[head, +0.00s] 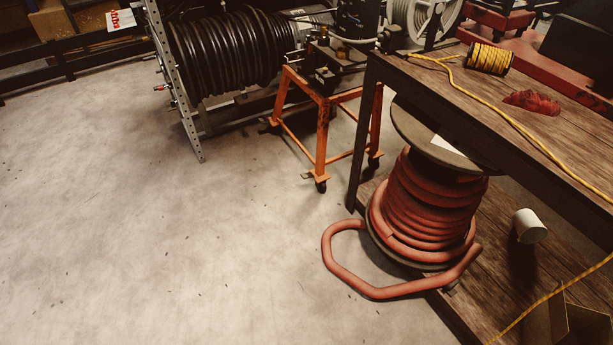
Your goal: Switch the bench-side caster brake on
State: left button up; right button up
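An orange stand (321,140) on small dark casters stands on the concrete floor, left of the wooden bench. Its front caster (320,186) shows at the foot of the nearest leg, with a small tab (307,176) beside it. The caster on the bench side (374,162) shows small and dark, close to the bench leg. Another caster (275,122) is at the left rear foot. The brake levers are too small and dark to tell whether they are on or off. Neither of my grippers is in view.
A wooden bench (440,78) with a lower shelf fills the right side. A reel of red hose (430,205) stands on the shelf, and a hose loop (335,270) hangs out over the floor. A black hose reel (225,50) is behind left. The left floor is clear.

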aim_at(305, 175)
jog(key=i+j+z, duration=0.1)
jog(key=z, duration=0.35)
jog(key=i+j+z, duration=0.15)
jog(key=z, duration=0.25)
jog(key=i+j+z, duration=0.1)
jog(key=i+j, duration=0.15)
jog(key=i+j+z, duration=0.1)
jog(key=i+j, duration=0.15)
jog(key=j, duration=0.2)
jog(key=i+j+z, duration=0.1)
jog(key=i+j, duration=0.15)
jog(key=i+j+z, duration=0.1)
jog(key=i+j, duration=0.15)
jog(key=j, duration=0.25)
jog(key=i+j+z, duration=0.1)
jog(key=j, duration=0.3)
jog(key=i+j, duration=0.35)
jog(key=j, duration=0.2)
